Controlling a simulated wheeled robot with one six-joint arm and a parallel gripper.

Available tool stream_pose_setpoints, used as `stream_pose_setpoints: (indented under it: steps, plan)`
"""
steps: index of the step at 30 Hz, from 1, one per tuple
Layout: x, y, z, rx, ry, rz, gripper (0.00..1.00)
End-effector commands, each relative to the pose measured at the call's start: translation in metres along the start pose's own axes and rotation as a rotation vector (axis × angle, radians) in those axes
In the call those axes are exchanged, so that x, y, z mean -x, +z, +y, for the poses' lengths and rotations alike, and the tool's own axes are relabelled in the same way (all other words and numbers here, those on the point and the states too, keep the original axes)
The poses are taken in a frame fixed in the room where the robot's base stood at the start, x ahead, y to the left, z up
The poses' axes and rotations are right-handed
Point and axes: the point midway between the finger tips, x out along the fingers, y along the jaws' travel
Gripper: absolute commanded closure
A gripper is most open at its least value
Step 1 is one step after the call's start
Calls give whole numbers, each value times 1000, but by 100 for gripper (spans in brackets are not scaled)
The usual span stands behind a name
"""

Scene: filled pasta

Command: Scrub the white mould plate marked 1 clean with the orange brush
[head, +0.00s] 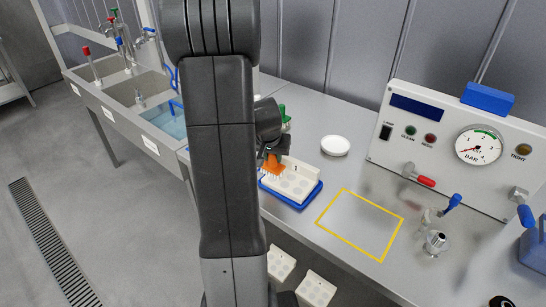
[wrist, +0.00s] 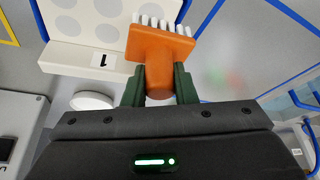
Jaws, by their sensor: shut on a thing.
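The orange brush (wrist: 158,52) is held by its handle between the green fingers of my gripper (wrist: 159,84). Its white bristles show at the top in the wrist view, at the edge of the white mould plate marked 1 (wrist: 97,57). In the head view the plate (head: 297,187) lies on a blue tray (head: 297,203), with round recesses on its face. The brush (head: 271,166) is over the plate's left part, and my gripper (head: 269,150) is partly hidden by my arm. I cannot tell whether the bristles touch the plate.
A round white dish (head: 335,146) stands behind the tray. A yellow outlined square (head: 361,224) on the bench is empty. A gauge panel (head: 445,150) with taps stands at the right. Sinks (head: 135,98) are at the left. Two more white plates (head: 315,289) lie below the bench.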

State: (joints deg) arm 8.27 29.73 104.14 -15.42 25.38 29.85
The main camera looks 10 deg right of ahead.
Motion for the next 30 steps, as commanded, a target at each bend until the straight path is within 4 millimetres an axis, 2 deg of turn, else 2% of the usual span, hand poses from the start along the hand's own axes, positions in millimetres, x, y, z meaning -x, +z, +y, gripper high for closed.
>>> stream_pose_setpoints:
  steps: [1,2,18,23,30]
  plan:
    - [17,-8,0,-1,-3,5,100]
    - [24,-10,-1,0,-4,5,100]
    - [66,-28,0,4,-3,2,100]
    - [74,-32,0,5,-3,1,100]
    - [74,-31,0,4,-4,1,100]
